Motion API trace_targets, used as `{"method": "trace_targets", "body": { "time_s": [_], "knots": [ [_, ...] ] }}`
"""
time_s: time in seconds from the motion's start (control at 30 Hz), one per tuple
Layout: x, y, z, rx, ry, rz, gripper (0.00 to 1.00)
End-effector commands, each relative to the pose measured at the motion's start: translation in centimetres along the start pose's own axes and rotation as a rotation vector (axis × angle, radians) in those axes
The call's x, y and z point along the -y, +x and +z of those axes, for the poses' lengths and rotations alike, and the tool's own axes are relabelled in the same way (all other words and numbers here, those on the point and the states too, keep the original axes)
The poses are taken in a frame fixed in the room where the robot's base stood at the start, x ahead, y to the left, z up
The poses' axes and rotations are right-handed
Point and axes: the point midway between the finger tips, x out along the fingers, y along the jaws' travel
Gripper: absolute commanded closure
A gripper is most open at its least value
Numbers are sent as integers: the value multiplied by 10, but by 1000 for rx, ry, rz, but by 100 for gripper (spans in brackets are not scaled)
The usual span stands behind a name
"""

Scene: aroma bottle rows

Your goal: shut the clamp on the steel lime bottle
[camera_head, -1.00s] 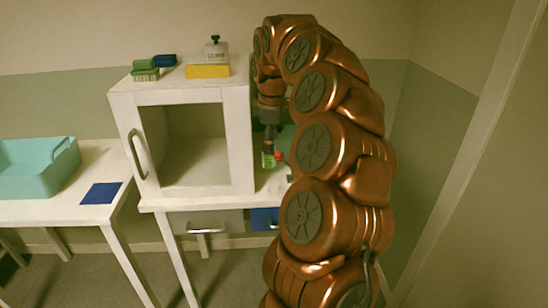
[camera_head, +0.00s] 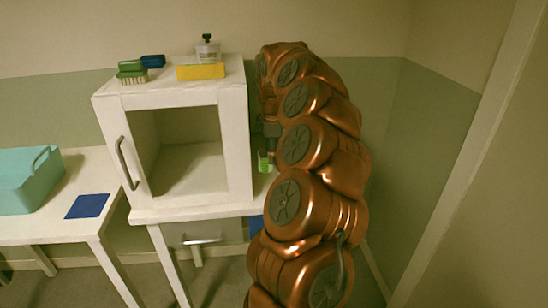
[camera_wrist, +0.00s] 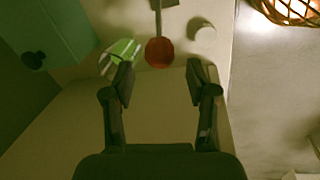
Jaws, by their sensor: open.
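A small lime-green bottle with pale bands (camera_wrist: 122,50) shows in the wrist view, just beyond the left fingertip of my gripper (camera_wrist: 160,80). It is off to the left of the gap between the fingers. My gripper is open, with nothing between its fingers. In the head view the lime bottle (camera_head: 264,160) stands on the white counter, right of the cabinet and just below the end of my arm. I cannot make out any steel on the bottle.
A red round thing with a stem (camera_wrist: 160,52) lies beyond the finger gap, with a pale cylinder (camera_wrist: 204,35) to its right. A dark green body with a black knob (camera_wrist: 33,60) is at left. The white cabinet (camera_head: 232,150) stands close left of my arm.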

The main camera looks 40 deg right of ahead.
Motion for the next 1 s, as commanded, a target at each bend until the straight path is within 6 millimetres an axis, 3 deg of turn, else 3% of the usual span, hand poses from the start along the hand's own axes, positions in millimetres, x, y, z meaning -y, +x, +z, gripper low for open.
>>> {"method": "trace_targets", "body": {
  "time_s": [0.2,0.5,1.0],
  "knots": [
    [0,24,2,1,2,1,43],
    [0,28,2,1,3,1,44],
    [0,28,2,1,3,0,96]
  ]
}}
